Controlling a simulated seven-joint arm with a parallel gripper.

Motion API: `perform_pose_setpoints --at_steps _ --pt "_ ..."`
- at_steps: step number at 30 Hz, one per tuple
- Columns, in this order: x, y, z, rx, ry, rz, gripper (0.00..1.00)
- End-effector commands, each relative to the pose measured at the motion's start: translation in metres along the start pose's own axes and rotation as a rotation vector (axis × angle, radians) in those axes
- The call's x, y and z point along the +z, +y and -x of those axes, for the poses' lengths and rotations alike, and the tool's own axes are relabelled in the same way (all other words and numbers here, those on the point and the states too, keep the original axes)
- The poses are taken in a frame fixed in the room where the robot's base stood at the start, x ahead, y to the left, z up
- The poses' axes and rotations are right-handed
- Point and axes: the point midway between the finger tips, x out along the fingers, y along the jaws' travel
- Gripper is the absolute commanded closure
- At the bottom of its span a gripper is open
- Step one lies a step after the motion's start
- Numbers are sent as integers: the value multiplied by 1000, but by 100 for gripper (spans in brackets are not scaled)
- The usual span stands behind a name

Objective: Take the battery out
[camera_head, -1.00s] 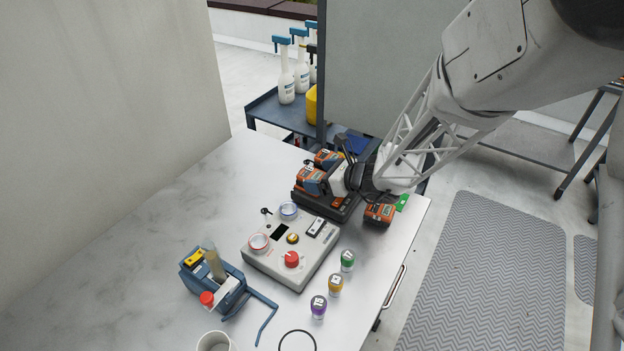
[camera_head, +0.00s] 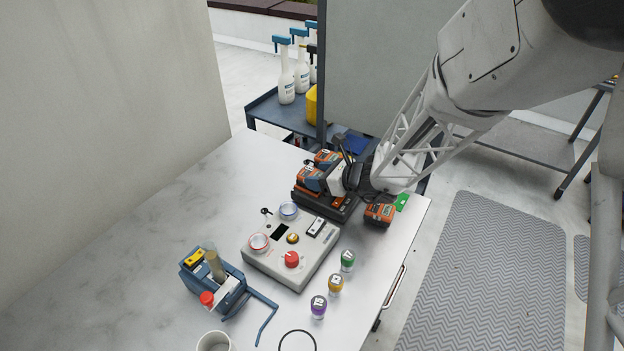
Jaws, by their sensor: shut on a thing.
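Orange-and-grey batteries sit at a black charger (camera_head: 313,205) at the table's far right end. One battery (camera_head: 309,178) is at the charger's front left, and another (camera_head: 326,158) is just behind it. My gripper (camera_head: 327,180) is at the charger, beside the front battery, and is shut on it; the fingertips are mostly hidden by the gripper body. I cannot tell whether this battery is clear of its slot. A third orange battery (camera_head: 380,212) lies apart on the table, right of the charger, by a green tag (camera_head: 401,201).
A grey control box (camera_head: 268,262) with a red knob stands in front of the charger. Several small jars, including a green-lidded one (camera_head: 347,260), stand to its right. A blue tool (camera_head: 226,284) and white cup (camera_head: 213,342) are nearer. The table's left side is clear.

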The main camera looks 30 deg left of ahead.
Motion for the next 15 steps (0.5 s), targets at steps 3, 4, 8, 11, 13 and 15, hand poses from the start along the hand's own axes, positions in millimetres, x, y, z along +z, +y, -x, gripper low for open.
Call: perform_pose_setpoints --at_steps 3,4,8,11,13,15 --pt "0 0 0 0 -1 0 78" --pt "0 0 0 0 -1 0 81" --pt "0 0 0 0 -1 0 82" --pt "1 0 0 0 -1 1 82" --pt "2 0 1 0 -1 1 82" --pt "4 0 2 0 -1 2 82"
